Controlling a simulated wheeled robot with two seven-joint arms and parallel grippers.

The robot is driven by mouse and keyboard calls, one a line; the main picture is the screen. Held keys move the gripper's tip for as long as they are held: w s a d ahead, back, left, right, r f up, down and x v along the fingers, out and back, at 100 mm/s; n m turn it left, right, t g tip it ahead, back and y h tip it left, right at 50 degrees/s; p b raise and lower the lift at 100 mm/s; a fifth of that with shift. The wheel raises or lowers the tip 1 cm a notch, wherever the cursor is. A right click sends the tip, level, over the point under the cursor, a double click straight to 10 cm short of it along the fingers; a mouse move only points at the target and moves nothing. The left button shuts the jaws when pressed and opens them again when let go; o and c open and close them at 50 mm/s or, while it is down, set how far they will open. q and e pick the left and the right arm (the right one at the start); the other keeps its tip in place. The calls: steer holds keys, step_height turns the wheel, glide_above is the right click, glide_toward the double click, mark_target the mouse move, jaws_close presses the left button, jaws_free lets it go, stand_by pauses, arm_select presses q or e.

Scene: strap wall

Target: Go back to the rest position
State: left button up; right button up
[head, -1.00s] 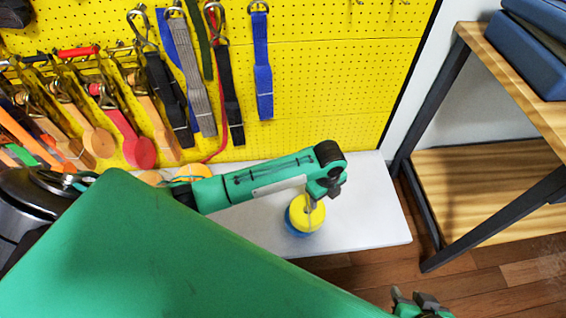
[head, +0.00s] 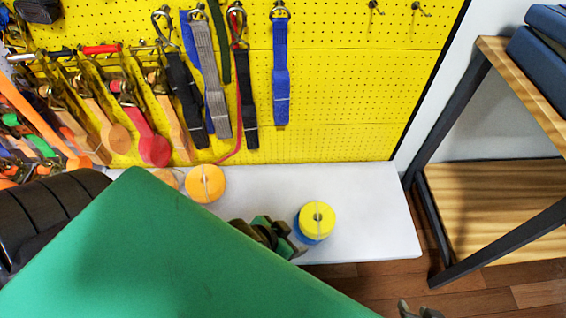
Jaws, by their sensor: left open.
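My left gripper (head: 290,243) shows just past the edge of a large green part of my own body, which hides most of that arm. The gripper is open and is over the white bench, left of a yellow strap roll (head: 318,216). The yellow roll sits on a blue roll (head: 306,238); the gripper is apart from both. A small piece of my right gripper (head: 420,311) shows at the bottom edge; its jaws cannot be made out.
The white bench (head: 375,215) runs below a yellow pegboard (head: 345,90) hung with straps. Orange rolls (head: 206,184) lie on the bench's left part. A wooden shelf unit (head: 485,195) with a dark frame stands at the right. The bench's right end is clear.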

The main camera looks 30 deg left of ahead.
arm_select(q)
steer(key=shift+s+a+r+n, duration=0.4)
steer(key=shift+a+n, duration=0.1)
steer(key=shift+a, duration=0.1)
arm_select(e)
steer(key=shift+f, duration=0.1)
